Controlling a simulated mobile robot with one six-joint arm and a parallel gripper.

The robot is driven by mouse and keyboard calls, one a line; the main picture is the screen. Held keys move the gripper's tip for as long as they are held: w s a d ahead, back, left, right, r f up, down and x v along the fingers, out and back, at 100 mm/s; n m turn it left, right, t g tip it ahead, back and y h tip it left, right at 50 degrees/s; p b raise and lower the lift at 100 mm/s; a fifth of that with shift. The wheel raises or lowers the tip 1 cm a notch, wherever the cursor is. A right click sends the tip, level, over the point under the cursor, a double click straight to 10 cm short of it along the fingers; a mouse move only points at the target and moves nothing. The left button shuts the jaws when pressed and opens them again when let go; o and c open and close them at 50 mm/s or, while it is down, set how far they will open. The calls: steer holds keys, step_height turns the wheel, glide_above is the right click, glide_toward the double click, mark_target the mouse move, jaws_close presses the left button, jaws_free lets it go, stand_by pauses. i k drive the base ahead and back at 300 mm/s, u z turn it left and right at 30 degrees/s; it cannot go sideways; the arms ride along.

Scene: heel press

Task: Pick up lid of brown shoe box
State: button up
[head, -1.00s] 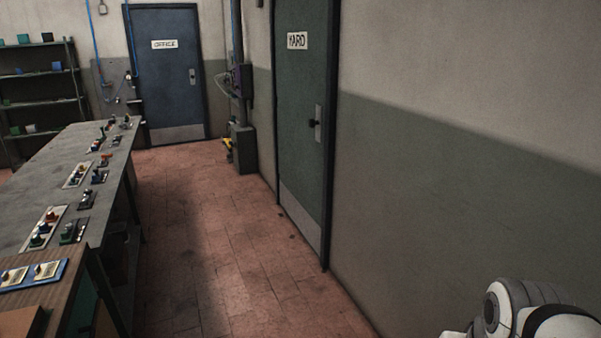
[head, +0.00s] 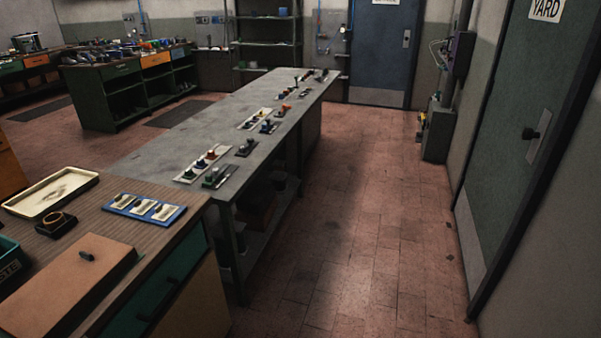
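A flat brown lid (head: 72,280) with a small dark knob on top lies on the wooden-topped bench at the lower left of the head view. It looks like the lid of the brown shoe box. It seems to lie flat, and the box under it cannot be made out. My gripper is not in view.
On the wooden bench (head: 150,230) are a cream tray (head: 50,191), a dark round-topped item (head: 55,223), a blue board with white cards (head: 145,208) and a teal bin (head: 9,266). A long grey table (head: 190,135) adjoins behind. The tiled floor (head: 365,230) to the right is clear.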

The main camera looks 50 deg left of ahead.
mark_target(46, 306)
steer(key=u, duration=3.1)
steer(key=i, duration=1.65)
steer(key=z, duration=0.05)
